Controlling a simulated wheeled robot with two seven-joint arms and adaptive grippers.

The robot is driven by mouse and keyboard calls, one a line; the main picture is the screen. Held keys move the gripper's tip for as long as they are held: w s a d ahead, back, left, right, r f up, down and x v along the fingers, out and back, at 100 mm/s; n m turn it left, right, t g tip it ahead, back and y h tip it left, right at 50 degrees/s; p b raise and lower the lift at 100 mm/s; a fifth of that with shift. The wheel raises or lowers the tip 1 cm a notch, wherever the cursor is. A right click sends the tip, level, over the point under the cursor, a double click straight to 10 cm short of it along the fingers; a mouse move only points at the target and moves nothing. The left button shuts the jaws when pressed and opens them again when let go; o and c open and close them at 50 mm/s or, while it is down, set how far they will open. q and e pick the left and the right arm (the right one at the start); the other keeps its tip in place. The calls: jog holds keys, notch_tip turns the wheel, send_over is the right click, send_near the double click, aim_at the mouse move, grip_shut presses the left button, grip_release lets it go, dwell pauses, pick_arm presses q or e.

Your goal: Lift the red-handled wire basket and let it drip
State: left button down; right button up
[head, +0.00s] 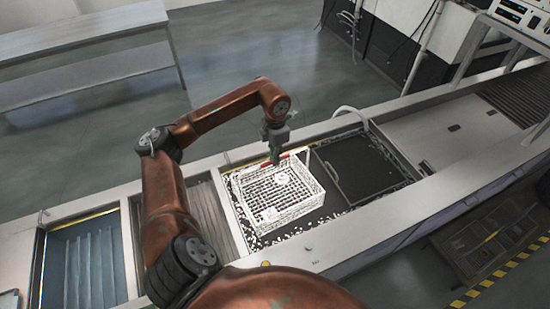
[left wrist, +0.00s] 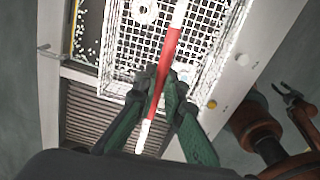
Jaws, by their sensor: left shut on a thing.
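The white wire basket (head: 304,190) is at the dark tank opening in the middle of the bench, with its mesh floor showing in the left wrist view (left wrist: 122,45). Its red handle section (left wrist: 170,50) lies on a white bar across the basket. My left gripper (head: 275,160) is above the basket's back side. In the left wrist view its green fingers (left wrist: 163,82) are shut on the red handle. Small pale parts, including a white ring (left wrist: 146,11), lie in the basket. I cannot tell how far the basket is from the liquid.
White flecks surround the basket. A dark panel with a bar handle (head: 345,185) is right of it. A ribbed panel (head: 203,222) and a blue basin (head: 88,262) are to the left. Part of my other arm (left wrist: 255,122) shows in the left wrist view; its jaw state is unclear.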

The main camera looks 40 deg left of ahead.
pick_arm(q)
jog(key=shift+r, duration=0.15)
jog(key=shift+r+p, duration=2.15)
jog(key=shift+r, duration=1.8)
jog(key=shift+f, duration=0.1)
